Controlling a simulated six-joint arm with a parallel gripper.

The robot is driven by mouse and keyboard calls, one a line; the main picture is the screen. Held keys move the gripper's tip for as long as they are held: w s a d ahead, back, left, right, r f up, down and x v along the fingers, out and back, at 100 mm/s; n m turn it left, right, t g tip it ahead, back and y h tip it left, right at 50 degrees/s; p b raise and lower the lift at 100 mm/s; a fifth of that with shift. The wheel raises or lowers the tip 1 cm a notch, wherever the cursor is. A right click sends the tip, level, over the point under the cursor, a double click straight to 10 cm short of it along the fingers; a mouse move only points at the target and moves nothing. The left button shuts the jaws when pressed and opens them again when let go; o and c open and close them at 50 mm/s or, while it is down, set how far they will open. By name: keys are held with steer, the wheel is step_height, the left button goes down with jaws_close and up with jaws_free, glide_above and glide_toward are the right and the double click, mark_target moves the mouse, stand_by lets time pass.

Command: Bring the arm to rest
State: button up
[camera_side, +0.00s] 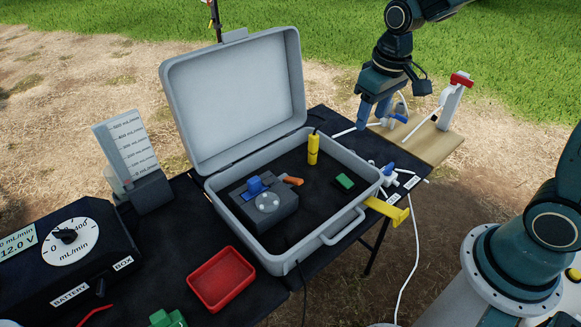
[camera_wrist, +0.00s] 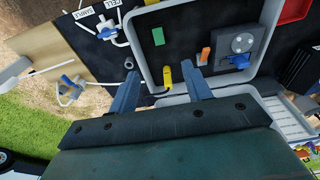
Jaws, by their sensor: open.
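My gripper (camera_side: 373,118) is open in the side view, above the far right end of the table, beyond the open grey case (camera_side: 232,214). In the wrist view its two blue-grey fingers (camera_wrist: 160,82) are spread apart with nothing held between them. A yellow cylinder (camera_side: 313,149) stands in the case, and in the wrist view the yellow cylinder (camera_wrist: 167,77) lies beyond the fingertips. My arm comes down from the top edge of the side view, and its upper part is out of frame.
The case also holds a grey block with a blue part (camera_side: 256,187), an orange piece (camera_side: 293,181) and a green piece (camera_side: 345,181). A wooden board (camera_side: 432,147) carries a red-topped clamp (camera_side: 461,79). A red tray (camera_side: 221,279) and dial box (camera_side: 68,240) stand left. White tubing (camera_side: 416,246) hangs right.

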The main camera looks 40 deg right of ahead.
steer(key=s+a+r+t, duration=0.1)
steer(key=s+r+t, duration=0.1)
steer(key=s+r, duration=0.3)
steer(key=s+r+t, duration=0.2)
steer(key=s+r, duration=0.3)
steer(key=s, duration=0.8)
steer(key=shift+a+r, duration=0.3)
steer(key=shift+a, duration=0.05)
